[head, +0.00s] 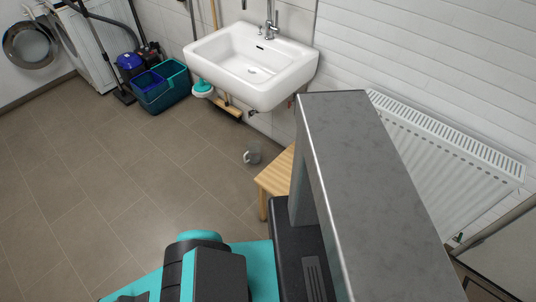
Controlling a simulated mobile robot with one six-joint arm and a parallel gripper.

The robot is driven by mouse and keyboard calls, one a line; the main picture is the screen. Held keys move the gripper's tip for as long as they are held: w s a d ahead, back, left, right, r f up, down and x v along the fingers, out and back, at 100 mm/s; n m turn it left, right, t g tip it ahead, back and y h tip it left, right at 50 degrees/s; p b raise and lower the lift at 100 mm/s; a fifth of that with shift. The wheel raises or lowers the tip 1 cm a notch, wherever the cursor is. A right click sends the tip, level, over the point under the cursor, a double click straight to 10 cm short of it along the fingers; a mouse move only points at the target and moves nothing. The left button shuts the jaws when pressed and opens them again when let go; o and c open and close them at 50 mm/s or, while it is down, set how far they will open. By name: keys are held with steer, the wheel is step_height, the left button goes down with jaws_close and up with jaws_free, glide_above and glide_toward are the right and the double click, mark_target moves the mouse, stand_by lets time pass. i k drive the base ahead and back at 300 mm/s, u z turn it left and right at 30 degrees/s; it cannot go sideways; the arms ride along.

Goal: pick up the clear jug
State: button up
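A small clear jug (252,155) stands on the tiled floor just left of a wooden stool, below and in front of the sink. It looks greyish and see-through, and it is too small to make out in detail. Nothing is touching it that I can see. My gripper is not in view. Only black and teal parts of my own body show at the bottom of the head view, on the near side of the jug.
The wooden stool (274,182) is partly hidden behind a grey upright block. A white sink (250,62) hangs on the wall, with a broom (227,107) below it. A teal bucket (163,88) stands further left. A radiator (450,155) is at right. The left floor is clear.

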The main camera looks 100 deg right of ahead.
mark_target(253, 147)
steer(key=u, duration=0.05)
steer(key=k, duration=1.15)
steer(key=z, duration=1.05)
steer(key=i, duration=1.65)
